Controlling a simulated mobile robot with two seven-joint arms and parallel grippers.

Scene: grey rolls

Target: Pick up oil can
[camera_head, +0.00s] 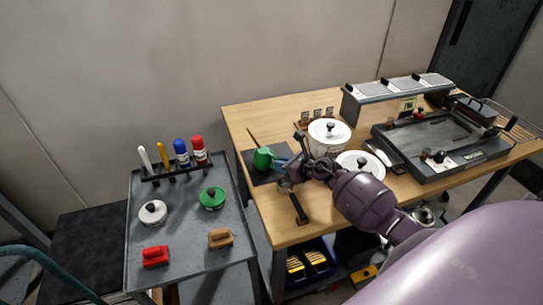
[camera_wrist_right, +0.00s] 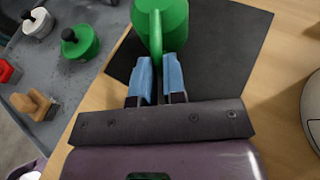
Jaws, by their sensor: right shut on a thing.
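The green oil can (camera_head: 263,158) with a long thin spout is over the black mat (camera_head: 258,176) at the left end of the wooden table. In the right wrist view the can (camera_wrist_right: 181,22) shows at the top, its handle towards me. My right gripper (camera_head: 284,165) comes to the can from the right. Its blue fingers (camera_wrist_right: 159,72) are shut on the green handle. I cannot tell whether the can's base touches the mat. My left gripper is not in view.
A grey side table (camera_head: 180,240) on the left bears bottles, round lidded items and two small blocks. A white lidded pot (camera_head: 329,137), a white lid (camera_head: 360,163) and a dark griddle (camera_head: 440,145) stand to the right. A black-handled tool (camera_head: 298,208) lies near the front edge.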

